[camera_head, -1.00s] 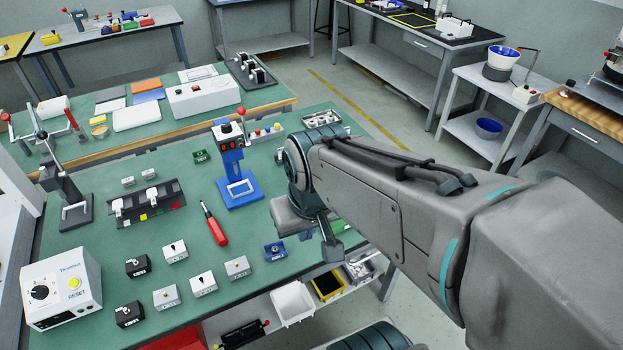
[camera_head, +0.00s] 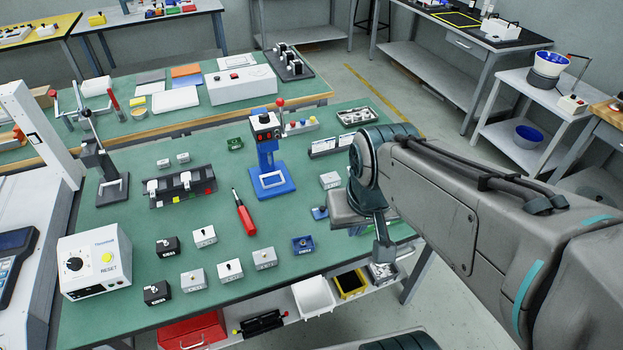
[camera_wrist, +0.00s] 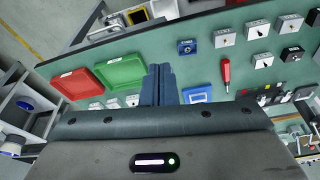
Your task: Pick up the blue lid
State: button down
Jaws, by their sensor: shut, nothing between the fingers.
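The blue lid (camera_head: 302,245) is a small blue block with a round knob on top and a pale label on its front. It sits on the green table near the front edge, right of the grey and white blocks. It also shows in the wrist view (camera_wrist: 188,43), beyond the fingers. My gripper (camera_head: 320,212) is above the table, to the right of and behind the lid in the head view, and apart from it. In the wrist view its two blue-grey fingers (camera_wrist: 160,72) are together and empty. My arm hides part of the table's right side.
A red screwdriver (camera_head: 245,218) lies left of the lid. A blue press stand (camera_head: 268,155) rises behind it. Several black, white and grey blocks stand left. Red (camera_wrist: 77,84) and green (camera_wrist: 118,72) trays lie beside the fingers. Bins (camera_head: 314,297) sit below the table edge.

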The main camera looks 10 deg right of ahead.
aim_at(321, 212)
jog(key=z, duration=0.85)
jog(key=k, duration=1.1)
jog(key=z, duration=0.8)
jog(key=i, duration=1.45)
jog(key=u, duration=1.5)
jog(key=i, duration=0.6)
jog(key=u, duration=0.55)
